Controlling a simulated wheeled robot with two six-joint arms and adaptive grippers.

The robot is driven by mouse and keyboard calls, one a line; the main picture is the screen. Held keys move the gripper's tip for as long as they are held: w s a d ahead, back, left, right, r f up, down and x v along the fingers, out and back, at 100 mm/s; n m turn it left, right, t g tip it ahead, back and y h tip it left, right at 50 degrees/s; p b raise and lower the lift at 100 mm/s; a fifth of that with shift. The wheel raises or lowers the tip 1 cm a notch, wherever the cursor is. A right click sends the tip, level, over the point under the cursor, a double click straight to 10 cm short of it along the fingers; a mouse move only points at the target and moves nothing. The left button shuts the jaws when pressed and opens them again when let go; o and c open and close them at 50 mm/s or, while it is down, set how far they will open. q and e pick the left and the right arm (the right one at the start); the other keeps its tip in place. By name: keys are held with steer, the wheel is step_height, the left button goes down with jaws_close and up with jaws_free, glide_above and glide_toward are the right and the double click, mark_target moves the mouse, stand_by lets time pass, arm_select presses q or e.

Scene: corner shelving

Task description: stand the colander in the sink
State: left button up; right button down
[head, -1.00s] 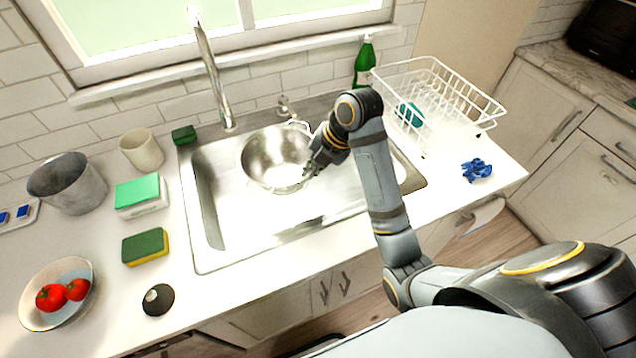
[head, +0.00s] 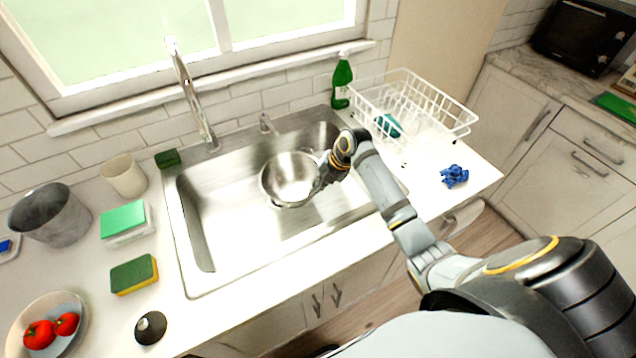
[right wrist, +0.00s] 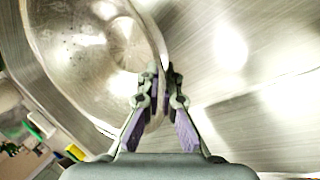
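The colander (head: 288,178) is a shiny metal bowl. It is inside the steel sink (head: 232,225), right of the middle, with its opening facing up. I cannot tell whether its base touches the sink floor. My right gripper (head: 320,183) is at the colander's right side. In the right wrist view the fingers (right wrist: 160,78) of this gripper are closed on the rim of the colander (right wrist: 85,50). The colander's small holes show there. My left gripper is not in view.
The faucet (head: 193,95) rises behind the sink. A white dish rack (head: 440,118) and green bottle (head: 342,82) stand at the back right. A blue cloth (head: 454,176) lies at right. Sponges, cups and a tomato bowl (head: 22,325) are at left. The sink's left half is clear.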

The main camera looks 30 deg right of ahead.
steer(key=shift+f, duration=0.1)
steer(key=shift+f+b, duration=0.45)
steer(key=shift+f, duration=0.15)
steer(key=c, duration=2)
jaws_free()
steer(key=o, duration=0.5)
